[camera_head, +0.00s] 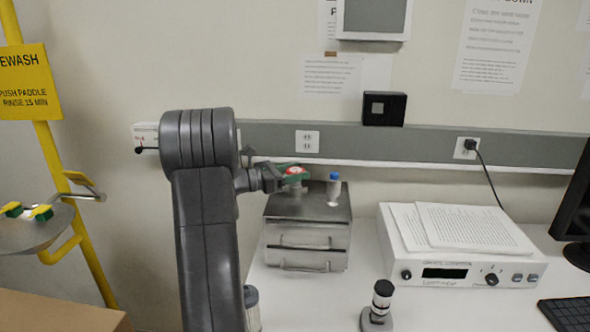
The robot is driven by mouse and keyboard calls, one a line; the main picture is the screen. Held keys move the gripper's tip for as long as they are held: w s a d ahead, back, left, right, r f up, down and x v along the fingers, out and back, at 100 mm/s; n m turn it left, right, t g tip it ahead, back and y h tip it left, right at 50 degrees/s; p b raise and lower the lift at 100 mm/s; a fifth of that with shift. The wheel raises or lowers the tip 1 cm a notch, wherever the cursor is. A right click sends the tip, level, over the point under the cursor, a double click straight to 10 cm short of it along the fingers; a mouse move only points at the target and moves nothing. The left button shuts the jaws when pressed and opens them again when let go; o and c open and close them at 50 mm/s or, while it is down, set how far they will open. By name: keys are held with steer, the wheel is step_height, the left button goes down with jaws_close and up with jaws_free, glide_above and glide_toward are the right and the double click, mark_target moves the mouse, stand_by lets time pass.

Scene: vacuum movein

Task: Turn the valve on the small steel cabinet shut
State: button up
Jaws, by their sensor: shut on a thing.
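The small steel cabinet (308,232) stands on the white bench, with drawer handles on its front. My gripper (281,176) reaches in from the left at the valve's height and is shut on the valve's handle. The gripper covers the left part of the valve, so the handle's exact angle is hard to tell.
A small vial with a blue cap (333,190) stands on the cabinet close to the valve's right. A controller box (460,268) with papers on top is farther right. A small black-topped device (380,303) stands in front. The wall rail (365,145) runs behind.

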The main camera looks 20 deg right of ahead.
steer(key=shift+m+g+p, duration=0.65)
steer(key=shift+m+g, duration=0.45)
steer(key=shift+g, duration=0.8)
steer(key=o, duration=1)
steer(key=shift+c, duration=0.2)
steer(key=w+a+b, duration=0.2)
steer(key=a, duration=1.1)
steer(key=shift+w+a+b, duration=0.35)
